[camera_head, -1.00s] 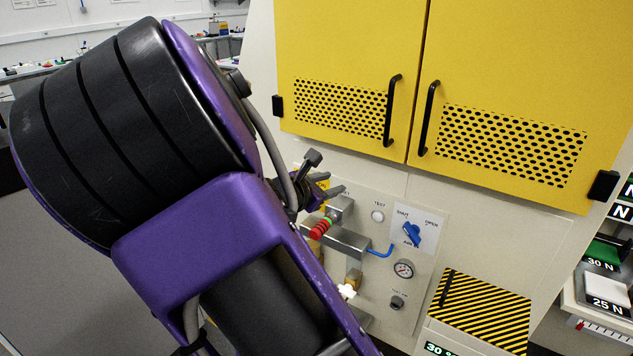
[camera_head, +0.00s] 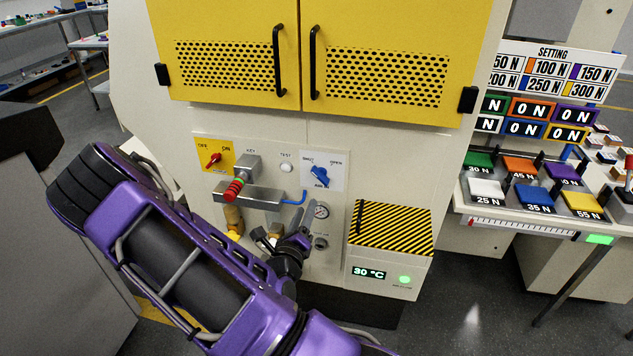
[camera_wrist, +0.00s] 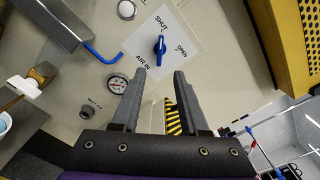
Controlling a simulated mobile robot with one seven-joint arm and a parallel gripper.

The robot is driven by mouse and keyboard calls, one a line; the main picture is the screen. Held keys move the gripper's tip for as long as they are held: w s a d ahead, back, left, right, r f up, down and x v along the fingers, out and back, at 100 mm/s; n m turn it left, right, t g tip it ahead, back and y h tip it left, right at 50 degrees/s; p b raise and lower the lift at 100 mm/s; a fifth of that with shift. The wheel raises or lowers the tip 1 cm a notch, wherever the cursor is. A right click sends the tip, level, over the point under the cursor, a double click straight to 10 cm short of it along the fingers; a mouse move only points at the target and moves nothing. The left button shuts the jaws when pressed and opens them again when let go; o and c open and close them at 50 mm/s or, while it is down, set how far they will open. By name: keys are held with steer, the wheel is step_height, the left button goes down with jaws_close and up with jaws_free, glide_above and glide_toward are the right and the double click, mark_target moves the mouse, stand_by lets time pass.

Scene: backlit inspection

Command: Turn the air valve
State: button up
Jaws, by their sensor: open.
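The air valve is a blue knob (camera_head: 319,176) on a white plate (camera_head: 334,182) marked SHUT, OPEN and AIR IN, on the front of the machine. In the head view its handle slants from upper left to lower right, its upper end towards SHUT. In the wrist view the knob (camera_wrist: 160,46) lies just beyond the fingertips, roughly centred between them. My gripper (camera_wrist: 160,74) is open and empty, apart from the knob. In the head view it is low in front of the panel, below the knob, and its fingers are hard to make out.
A striped box (camera_head: 391,232) juts out at right. Yellow doors with black handles (camera_head: 312,62) are above.

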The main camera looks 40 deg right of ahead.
mark_target(318, 177)
steer(key=x, duration=1.2)
steer(key=shift+w+d+b, duration=0.15)
steer(key=shift+d+b, duration=0.1)
steer(key=shift+b, duration=0.1)
jaws_close()
